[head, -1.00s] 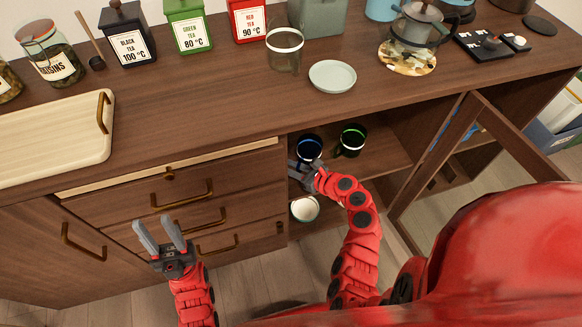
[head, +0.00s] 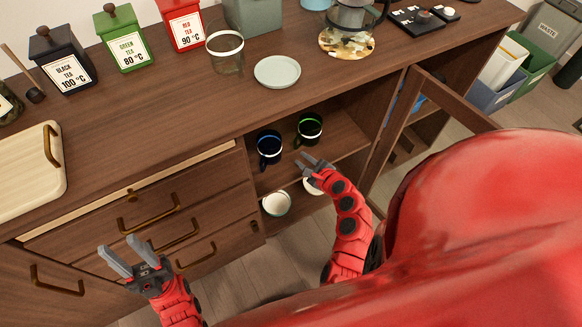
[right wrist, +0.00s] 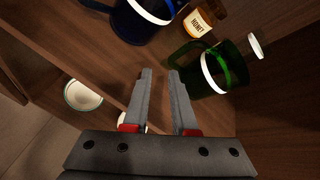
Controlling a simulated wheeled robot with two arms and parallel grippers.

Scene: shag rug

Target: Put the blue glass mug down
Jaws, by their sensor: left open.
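The blue glass mug (head: 268,146) stands upright on the upper shelf inside the open cabinet, left of a green glass mug (head: 309,127). In the right wrist view the blue mug (right wrist: 138,20) is cut off by the top edge, and the green mug (right wrist: 212,72) is at the right. My right gripper (head: 309,163) is open and empty in front of the shelf, apart from the blue mug. Its two fingers (right wrist: 160,76) have a clear gap between them. My left gripper (head: 126,257) is open and empty in front of the drawers.
A jar labelled honey (right wrist: 203,17) stands behind the mugs. A white bowl (head: 276,203) sits on the lower shelf. The cabinet door (head: 408,115) hangs open at the right. A pale green saucer (head: 277,72) and a clear glass (head: 225,52) are on the counter.

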